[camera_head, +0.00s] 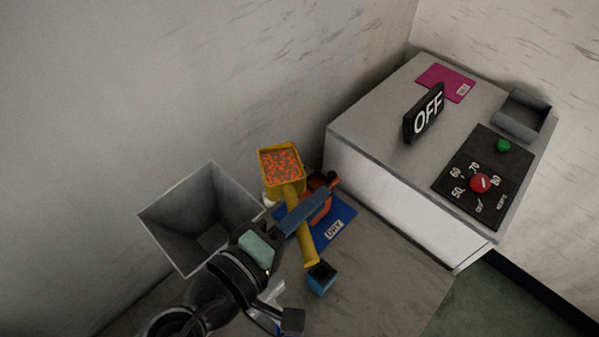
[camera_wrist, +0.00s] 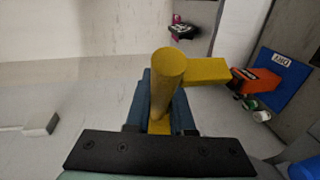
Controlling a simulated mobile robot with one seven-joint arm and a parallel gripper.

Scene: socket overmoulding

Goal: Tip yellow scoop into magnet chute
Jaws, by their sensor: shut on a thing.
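The yellow scoop (camera_head: 299,156) is full of orange-red granules and is held level, its open top facing up, in the head view. My gripper (camera_head: 303,211) is shut on its yellow handle, which also shows close up in the wrist view (camera_wrist: 165,85). A grey open-topped metal hopper (camera_head: 172,213), perhaps the magnet chute, stands left of the scoop. The scoop is apart from it. My arm hides the hopper's lower right side.
A grey machine (camera_head: 365,108) with an OFF sign (camera_head: 425,113), a dial panel (camera_head: 468,178) and a grey tray (camera_head: 520,115) stands on the right. An orange-red object (camera_wrist: 255,78) lies on a blue mat (camera_head: 343,217) behind my gripper. A blue cup (camera_head: 321,283) is near the handle's end.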

